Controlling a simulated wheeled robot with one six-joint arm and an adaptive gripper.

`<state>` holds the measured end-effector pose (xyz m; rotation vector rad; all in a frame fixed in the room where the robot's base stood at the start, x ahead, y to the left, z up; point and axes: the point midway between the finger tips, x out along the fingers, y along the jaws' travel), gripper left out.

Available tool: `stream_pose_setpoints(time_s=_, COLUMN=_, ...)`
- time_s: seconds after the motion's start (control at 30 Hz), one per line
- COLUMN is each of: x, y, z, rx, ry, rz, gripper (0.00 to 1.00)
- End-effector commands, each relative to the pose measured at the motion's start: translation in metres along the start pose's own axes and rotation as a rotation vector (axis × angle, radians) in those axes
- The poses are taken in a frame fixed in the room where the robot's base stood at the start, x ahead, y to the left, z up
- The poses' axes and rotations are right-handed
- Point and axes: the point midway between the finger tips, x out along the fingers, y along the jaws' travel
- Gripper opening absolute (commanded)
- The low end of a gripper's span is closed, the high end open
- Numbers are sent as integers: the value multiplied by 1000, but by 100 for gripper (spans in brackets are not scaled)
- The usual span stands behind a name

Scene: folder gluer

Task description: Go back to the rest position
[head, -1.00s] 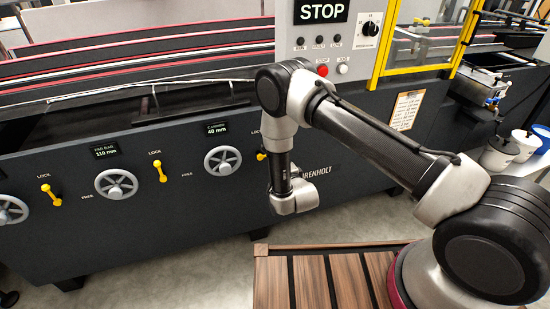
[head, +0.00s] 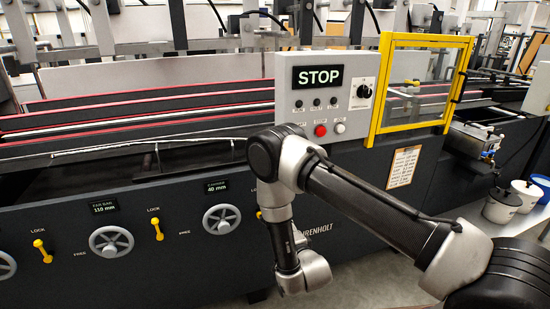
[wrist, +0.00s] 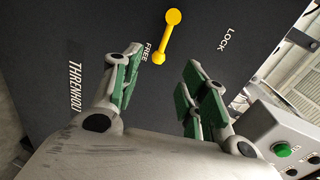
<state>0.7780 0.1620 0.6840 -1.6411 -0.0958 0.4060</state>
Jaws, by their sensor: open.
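My gripper (wrist: 160,92) shows in the wrist view with its two green-padded fingers spread apart and nothing between them. It faces the dark front panel of the machine (wrist: 110,35), apart from a yellow lock lever (wrist: 172,35) between the FREE and LOCK labels. In the head view my arm reaches in from the lower right, bends at the elbow in front of the machine and hangs down at the wrist. The gripper's fingers are hidden in the head view.
The control box (head: 325,95) reads STOP, with a red button (head: 320,130) and a dial. Handwheels (head: 111,242) and yellow levers (head: 158,229) line the panel. A yellow-framed guard (head: 420,85) stands right of the box; white buckets (head: 502,206) stand further right.

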Motion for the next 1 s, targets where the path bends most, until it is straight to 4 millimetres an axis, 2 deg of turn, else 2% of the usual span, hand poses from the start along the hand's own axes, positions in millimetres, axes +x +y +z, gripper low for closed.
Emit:
stream_pose_setpoints(time_s=0.07, x=-1, y=22, z=0, rx=-99, ry=-3, rz=92, gripper=43)
stream_pose_setpoints(time_s=0.13, x=-7, y=55, z=1, rx=-216, ry=-30, rz=232, gripper=43)
stream_pose_setpoints(time_s=0.2, x=-25, y=96, z=0, rx=-350, ry=-86, rz=411, gripper=43)
stream_pose_setpoints(time_s=0.27, x=-48, y=128, z=-1, rx=-466, ry=-157, rz=568, gripper=43)
stream_pose_setpoints(time_s=0.33, x=-70, y=141, z=2, rx=-582, ry=-257, rz=715, gripper=43)
stream_pose_setpoints(time_s=0.4, x=-91, y=139, z=2, rx=-683, ry=-365, rz=840, gripper=43)
stream_pose_setpoints(time_s=0.47, x=-108, y=125, z=0, rx=-760, ry=-467, rz=932, gripper=43)
stream_pose_setpoints(time_s=0.57, x=-137, y=85, z=-10, rx=-867, ry=-646, rz=1047, gripper=43)
stream_pose_setpoints(time_s=0.8, x=-207, y=-36, z=-51, rx=-1019, ry=-986, rz=1156, gripper=43)
stream_pose_setpoints(time_s=1.0, x=-274, y=-132, z=-97, rx=-1089, ry=-1147, rz=1157, gripper=43)
